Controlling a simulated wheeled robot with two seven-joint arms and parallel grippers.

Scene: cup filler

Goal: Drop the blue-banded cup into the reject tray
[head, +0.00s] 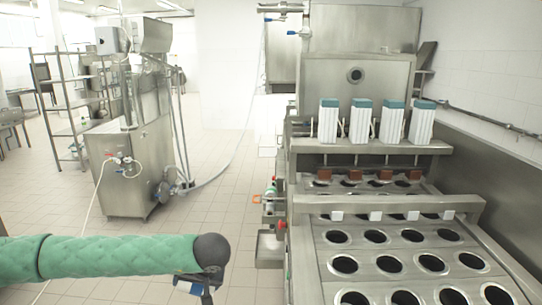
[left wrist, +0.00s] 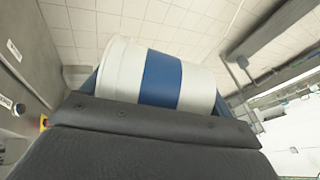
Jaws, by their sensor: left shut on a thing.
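The blue-banded cup (left wrist: 163,80) is white with a wide blue band and lies across the left wrist view, held between the fingers of my left gripper (head: 204,290). The gripper is shut on it, at the lower middle of the head view, left of the machine and apart from it. In the head view I cannot make out the cup clearly. A small steel tray (head: 268,262) hangs low on the machine's left side, right of my gripper; it may be the reject tray, but no label shows. My right gripper is not in view.
The steel filling machine (head: 318,237) with rows of round holes fills the right side. Several white-and-blue units (head: 361,122) stand above it. A steel cabinet (head: 128,170) and a rack (head: 66,110) stand at the back left. Tiled floor (head: 215,215) between them is mostly clear.

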